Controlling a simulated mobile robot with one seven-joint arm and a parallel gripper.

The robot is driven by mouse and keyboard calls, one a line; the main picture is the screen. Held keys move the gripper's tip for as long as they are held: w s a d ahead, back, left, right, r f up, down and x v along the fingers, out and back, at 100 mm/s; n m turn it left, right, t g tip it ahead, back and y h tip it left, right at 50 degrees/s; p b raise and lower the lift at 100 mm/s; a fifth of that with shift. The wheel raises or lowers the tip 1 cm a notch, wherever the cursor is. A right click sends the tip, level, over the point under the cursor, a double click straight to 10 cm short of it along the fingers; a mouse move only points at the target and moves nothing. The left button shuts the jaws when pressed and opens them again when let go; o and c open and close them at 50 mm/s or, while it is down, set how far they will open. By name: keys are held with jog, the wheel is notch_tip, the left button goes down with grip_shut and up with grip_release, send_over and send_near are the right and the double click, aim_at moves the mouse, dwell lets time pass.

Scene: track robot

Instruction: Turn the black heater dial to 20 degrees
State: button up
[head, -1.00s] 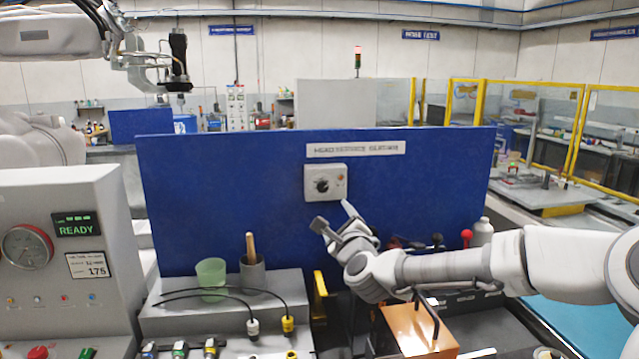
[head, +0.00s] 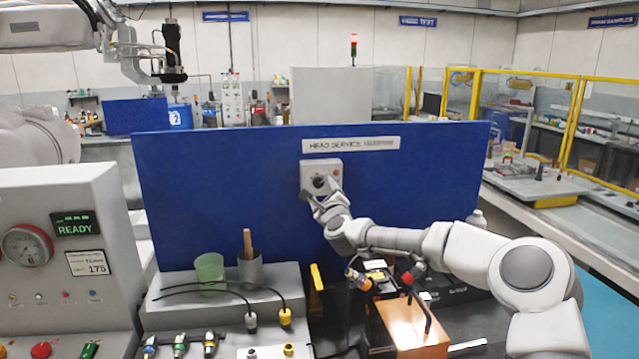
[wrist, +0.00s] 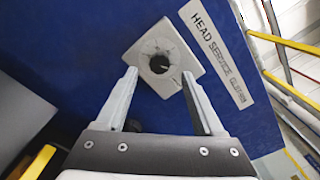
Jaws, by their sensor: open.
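The black heater dial (wrist: 159,63) sits on a light grey square plate (wrist: 180,50) fixed to the upright blue panel (wrist: 75,45). In the head view the dial (head: 320,182) is partly covered by my gripper (head: 322,192). In the wrist view my gripper (wrist: 160,90) is open, one finger on each side of the dial's line, with nothing between the fingers. The dial lies just beyond the fingertips, and I see no contact. The dial's scale marks are too small to read.
A label strip (head: 350,144) is above the plate. Below the panel stand a green cup (head: 209,268), a grey cup with a wooden handle (head: 250,270), cables and an orange-brown box (head: 415,335). A grey console (head: 60,230) stands at the left.

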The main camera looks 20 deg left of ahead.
aim_at(318, 184)
jog(key=shift+p+x, duration=0.6)
jog(key=shift+x, duration=1.75)
grip_shut()
